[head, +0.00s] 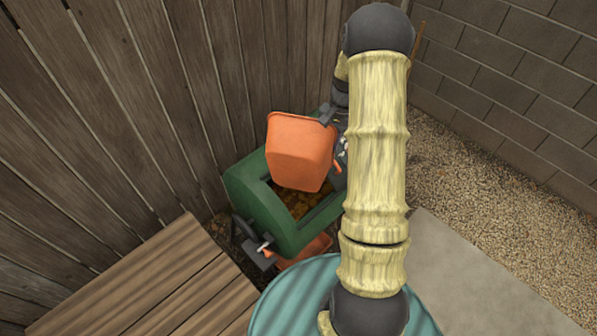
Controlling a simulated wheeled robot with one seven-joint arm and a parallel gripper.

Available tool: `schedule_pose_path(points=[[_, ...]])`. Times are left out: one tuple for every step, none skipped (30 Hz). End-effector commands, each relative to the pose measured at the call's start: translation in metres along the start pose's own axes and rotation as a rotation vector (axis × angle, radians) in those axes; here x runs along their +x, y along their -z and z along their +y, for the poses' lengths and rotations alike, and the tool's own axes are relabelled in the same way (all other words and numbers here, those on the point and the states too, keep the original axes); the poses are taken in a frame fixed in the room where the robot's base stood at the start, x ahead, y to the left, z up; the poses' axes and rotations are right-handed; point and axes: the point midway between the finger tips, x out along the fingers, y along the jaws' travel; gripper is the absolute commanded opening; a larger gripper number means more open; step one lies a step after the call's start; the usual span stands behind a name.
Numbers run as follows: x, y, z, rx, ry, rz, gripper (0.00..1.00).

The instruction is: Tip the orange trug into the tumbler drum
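The orange trug (298,150) is held in the air over the green tumbler drum (247,190). It is strongly tilted, with its outer side and base toward me and its mouth turned away to the right. My gripper (327,114) is at the trug's upper right rim and appears shut on it; my arm partly hides it. The drum's opening faces up below the trug and shows brown and orange scraps (297,201) inside. Small pale and orange bits (342,153) show at the trug's right side. The trug's inside is hidden.
A wooden fence (130,110) stands close behind and left of the drum. A slatted wooden surface (150,285) is at the lower left. Another orange object (308,250) is below the drum. Gravel (480,180), a pale slab (470,270) and a block wall (520,70) lie right.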

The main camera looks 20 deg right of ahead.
Motion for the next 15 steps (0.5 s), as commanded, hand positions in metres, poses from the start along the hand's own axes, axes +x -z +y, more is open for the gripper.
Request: schedule_pose_path(points=[[-0.009,-0.001,0.000,0.000,0.001,0.002,0.00],[-0.012,-0.002,0.000,0.000,0.001,0.002,0.00],[-0.016,-0.002,0.000,0.001,0.001,0.002,0.00],[-0.019,-0.003,0.000,0.001,0.001,0.001,0.00],[-0.022,-0.003,0.000,0.001,0.001,0.001,0.00],[-0.026,-0.004,0.000,0.001,0.001,0.001,0.00],[-0.029,-0.004,0.000,0.001,0.001,0.001,0.00],[-0.031,-0.005,0.000,0.002,0.001,0.001,0.00],[-0.032,-0.004,0.000,0.002,0.002,0.002,0.00],[-0.035,-0.005,-0.001,0.002,0.002,0.003,0.00],[-0.037,-0.005,-0.001,0.002,0.002,0.002,0.00],[-0.041,-0.006,-0.001,0.002,0.002,0.002,0.00],[-0.044,-0.006,-0.001,0.002,0.002,0.002,0.00],[-0.047,-0.007,-0.001,0.002,0.002,0.003,0.00],[-0.051,-0.007,-0.001,0.002,0.002,0.002,0.00]])
